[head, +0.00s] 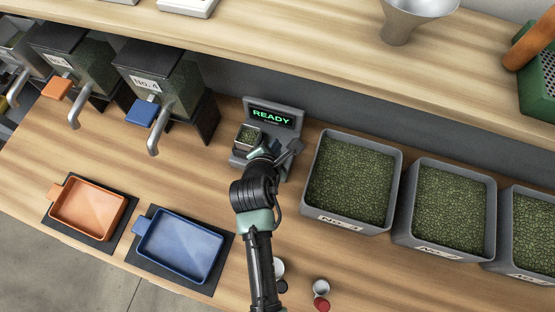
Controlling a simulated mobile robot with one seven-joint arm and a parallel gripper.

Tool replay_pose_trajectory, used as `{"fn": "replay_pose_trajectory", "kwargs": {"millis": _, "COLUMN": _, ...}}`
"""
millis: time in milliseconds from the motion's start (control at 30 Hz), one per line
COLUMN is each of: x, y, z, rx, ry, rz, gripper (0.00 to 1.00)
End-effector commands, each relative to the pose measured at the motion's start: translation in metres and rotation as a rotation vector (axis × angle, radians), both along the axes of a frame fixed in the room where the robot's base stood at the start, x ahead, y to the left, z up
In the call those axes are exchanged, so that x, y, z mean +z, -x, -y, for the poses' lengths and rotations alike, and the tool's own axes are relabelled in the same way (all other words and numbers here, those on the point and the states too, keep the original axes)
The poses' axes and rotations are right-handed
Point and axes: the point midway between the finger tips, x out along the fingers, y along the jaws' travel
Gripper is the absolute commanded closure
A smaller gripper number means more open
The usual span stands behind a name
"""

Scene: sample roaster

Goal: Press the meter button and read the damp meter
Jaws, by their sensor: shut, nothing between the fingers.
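The damp meter (283,107) is a grey unit standing against the back of the counter. Its dark screen (270,118) shows READY in green letters. A small cup of green beans (249,137) sits on the meter's left side, below the screen. My gripper (262,150) is shut and empty, low in front of the meter and just right of the cup. My wrist and arm hide the lower middle of the meter. The meter button cannot be made out, and I cannot tell whether the fingertips touch anything.
Grey bins of green beans (318,207) stand close on the right. A blue tray (180,245) and an orange tray (88,209) lie at the front left. Dispensers with spouts (153,140) stand at the back left. A small red-ended container (321,290) is near the front. A shelf (300,50) overhangs behind.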

Motion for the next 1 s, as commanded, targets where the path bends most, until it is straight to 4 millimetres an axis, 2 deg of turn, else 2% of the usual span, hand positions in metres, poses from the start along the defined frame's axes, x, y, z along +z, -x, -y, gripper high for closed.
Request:
{"fn": "replay_pose_trajectory", "kwargs": {"millis": 33, "x": -0.015, "y": 0.000, "z": 0.000, "rx": 0.000, "ry": 0.000, "rz": 0.000, "gripper": 1.00}}
{"fn": "replay_pose_trajectory", "kwargs": {"millis": 100, "x": -0.023, "y": 0.000, "z": 0.000, "rx": -0.001, "ry": -0.001, "rz": 0.000, "gripper": 1.00}}
{"fn": "replay_pose_trajectory", "kwargs": {"millis": 400, "x": -0.051, "y": 0.000, "z": 0.000, "rx": 0.000, "ry": 0.000, "rz": -0.001, "gripper": 1.00}}
{"fn": "replay_pose_trajectory", "kwargs": {"millis": 1000, "x": -0.053, "y": 0.000, "z": 0.000, "rx": 0.000, "ry": 0.000, "rz": 0.000, "gripper": 1.00}}
